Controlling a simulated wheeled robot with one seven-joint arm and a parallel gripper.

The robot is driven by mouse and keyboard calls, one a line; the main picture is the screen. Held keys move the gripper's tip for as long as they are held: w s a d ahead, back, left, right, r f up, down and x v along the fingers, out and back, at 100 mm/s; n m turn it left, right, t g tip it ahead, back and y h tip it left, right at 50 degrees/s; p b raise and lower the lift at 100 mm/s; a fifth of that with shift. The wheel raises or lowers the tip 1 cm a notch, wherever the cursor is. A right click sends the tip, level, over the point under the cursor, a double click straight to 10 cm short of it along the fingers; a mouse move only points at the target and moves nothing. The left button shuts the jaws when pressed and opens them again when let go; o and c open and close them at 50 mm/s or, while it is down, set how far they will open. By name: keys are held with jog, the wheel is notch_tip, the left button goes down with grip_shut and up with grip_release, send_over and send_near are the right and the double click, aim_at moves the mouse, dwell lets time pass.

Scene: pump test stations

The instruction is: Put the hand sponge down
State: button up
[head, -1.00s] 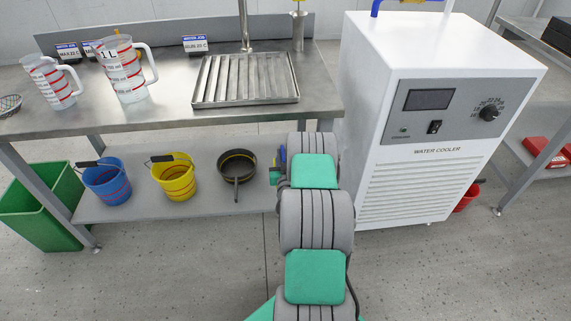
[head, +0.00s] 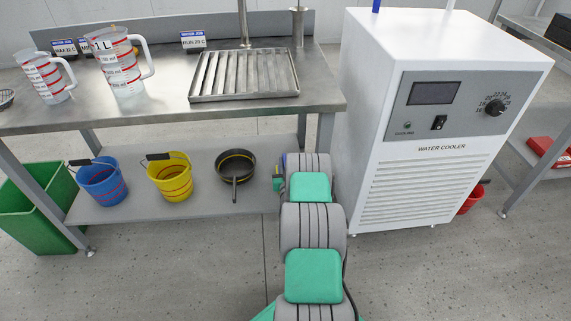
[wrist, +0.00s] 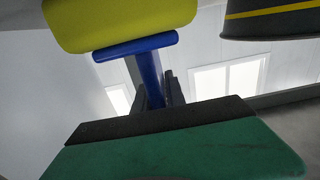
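The hand sponge is a yellow block (wrist: 120,22) with a blue handle (wrist: 150,68), at the top of the wrist view. The dark fingers of my gripper (wrist: 160,90) are on either side of the blue handle and look closed on it. In the head view my arm hides most of the gripper, which is low beside the right end of the table's lower shelf. Only a small blue and green bit shows there at the arm's left edge. The sponge itself cannot be made out in the head view.
A dark pan (head: 236,167), yellow bucket (head: 170,178) and blue bucket (head: 102,184) stand on the lower shelf (head: 205,198). Above are a drain tray (head: 243,97) and measuring jugs (head: 120,65). The water cooler (head: 425,190) stands close to my arm's right. A green bin (head: 35,205) is left.

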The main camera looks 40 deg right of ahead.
jog(key=o, duration=0.3)
jog(key=shift+o, duration=0.2)
